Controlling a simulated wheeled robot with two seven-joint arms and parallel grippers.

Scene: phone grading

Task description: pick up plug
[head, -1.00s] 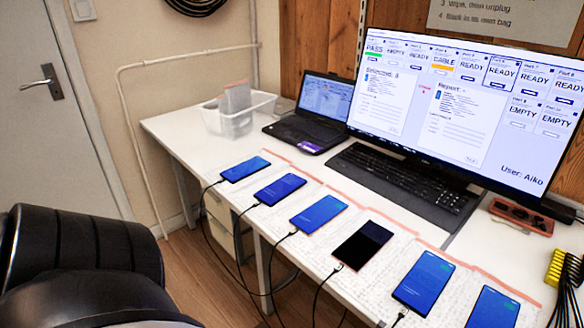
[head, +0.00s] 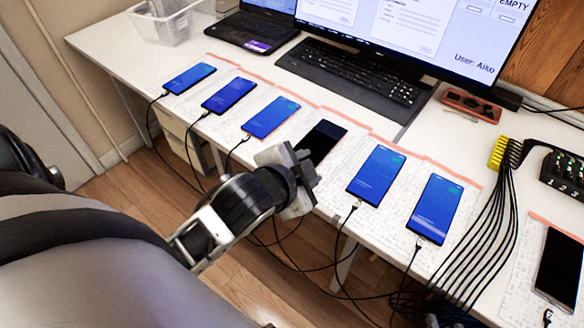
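Several phones lie in a row along the table's front edge, most with a cable plug at the near end. The dark-screened phone (head: 321,141) lies in the middle of the row. My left gripper (head: 300,178) is at its near end, over the table edge, and hides the plug there. I cannot tell whether its fingers are apart or closed on that plug. Plugs on the blue phones to its right show at their near ends: one plug (head: 355,204) and another plug (head: 419,243). My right gripper is not in view.
Black cables hang from the table edge (head: 255,160). A keyboard (head: 350,78), laptop (head: 255,30) and monitor (head: 420,30) stand behind the phones. A yellow connector block (head: 497,152) with a cable bundle is at the right, near another dark phone (head: 560,270).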

